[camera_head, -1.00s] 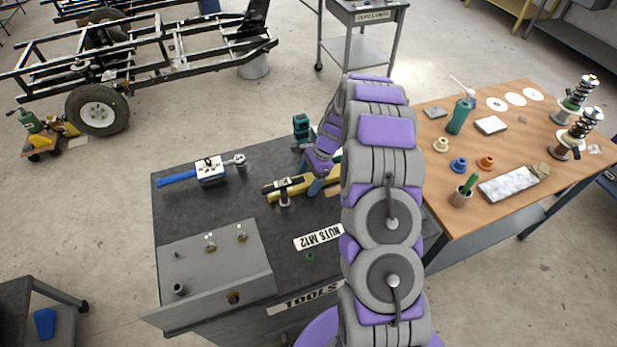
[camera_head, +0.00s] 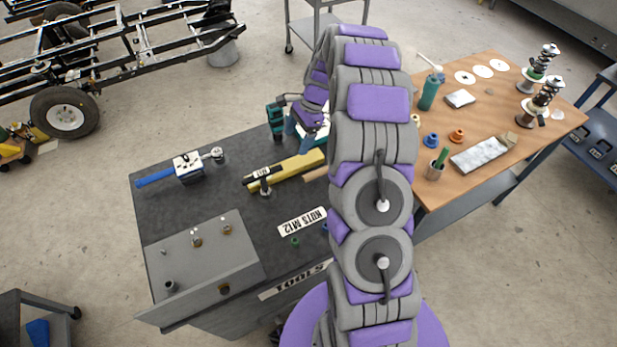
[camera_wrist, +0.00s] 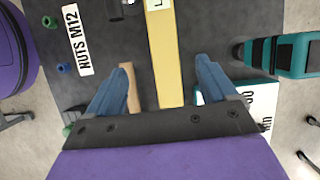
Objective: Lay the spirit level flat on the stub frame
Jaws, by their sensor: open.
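The spirit level is a long yellow bar (camera_head: 290,171) lying on the dark top of the tool bench. In the wrist view the yellow level (camera_wrist: 165,55) runs away from me between my two blue fingers. My gripper (camera_wrist: 158,67) is open, one finger on each side of the level with gaps between. It also shows at the level's far end in the head view (camera_head: 302,137), partly hidden by my arm. Its height over the level is hard to tell. The stub frame appears to be the black ladder frame (camera_head: 120,35) with wheels at upper left.
A teal tool (camera_wrist: 285,55) stands close right of the level. A wooden strip (camera_wrist: 131,88) lies left of it, near my left finger. A torque tool (camera_head: 188,167) and a grey angled plate (camera_head: 205,265) are on the bench. A wooden table (camera_head: 480,120) stands right.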

